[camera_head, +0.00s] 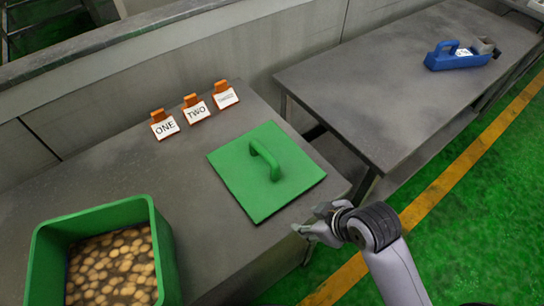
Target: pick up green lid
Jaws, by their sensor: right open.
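The green lid (240,182) is a flat square plate with a raised arched handle (264,158) in its middle. It lies flat on the grey table (130,185), close to the table's right edge. My right gripper (306,226) is open and empty. In the picture it shows just below and to the right of the lid's lower corner, by the table edge, apart from the handle. My left gripper is not in view.
A green bin (158,235) holding many round tan items stands at the lower left. Label cards marked ONE (165,127) and TWO (197,111), plus a third (226,98), stand behind the lid. A second table (390,90) carries a blue tape dispenser (458,58).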

